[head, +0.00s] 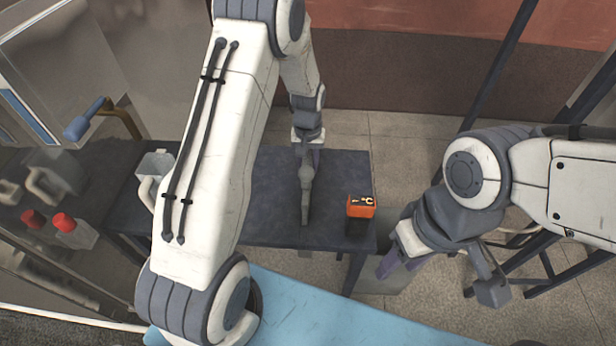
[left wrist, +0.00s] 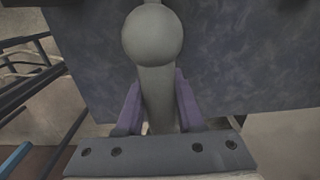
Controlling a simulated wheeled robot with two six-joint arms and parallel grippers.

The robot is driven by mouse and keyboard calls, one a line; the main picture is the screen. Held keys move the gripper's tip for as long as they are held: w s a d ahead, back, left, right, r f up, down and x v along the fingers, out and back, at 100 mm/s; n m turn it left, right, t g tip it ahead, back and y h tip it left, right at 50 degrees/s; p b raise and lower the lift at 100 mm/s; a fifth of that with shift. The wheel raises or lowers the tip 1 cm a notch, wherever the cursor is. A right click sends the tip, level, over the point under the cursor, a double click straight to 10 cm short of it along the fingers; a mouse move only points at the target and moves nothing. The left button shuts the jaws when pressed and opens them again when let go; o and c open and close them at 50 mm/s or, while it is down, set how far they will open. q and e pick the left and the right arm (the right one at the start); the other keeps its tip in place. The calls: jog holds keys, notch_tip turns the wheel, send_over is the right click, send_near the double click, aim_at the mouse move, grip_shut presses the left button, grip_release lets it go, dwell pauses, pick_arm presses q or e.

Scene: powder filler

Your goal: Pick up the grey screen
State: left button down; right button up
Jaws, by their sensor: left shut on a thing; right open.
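The grey screen (head: 306,195) shows in the head view as a narrow grey piece over the dark table, under my left gripper (head: 309,160). In the left wrist view, its grey shaft with a round knob (left wrist: 153,38) runs between the purple fingers of my left gripper (left wrist: 158,100), which is shut on it. I cannot tell whether its lower end touches the table. My right gripper (head: 393,264) is open and empty, off the table's right front corner. My left arm hides part of the table's left side.
The dark table (head: 270,222) carries an orange box (head: 361,207) with yellow marks near its right edge. A light blue surface (head: 330,315) lies in front. Bare table surrounds the grey screen.

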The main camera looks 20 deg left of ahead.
pick_arm(q)
notch_tip(320, 180, up, 44)
jog(key=p, duration=1.5)
dwell(0.9)
jog(key=shift+f, duration=0.1)
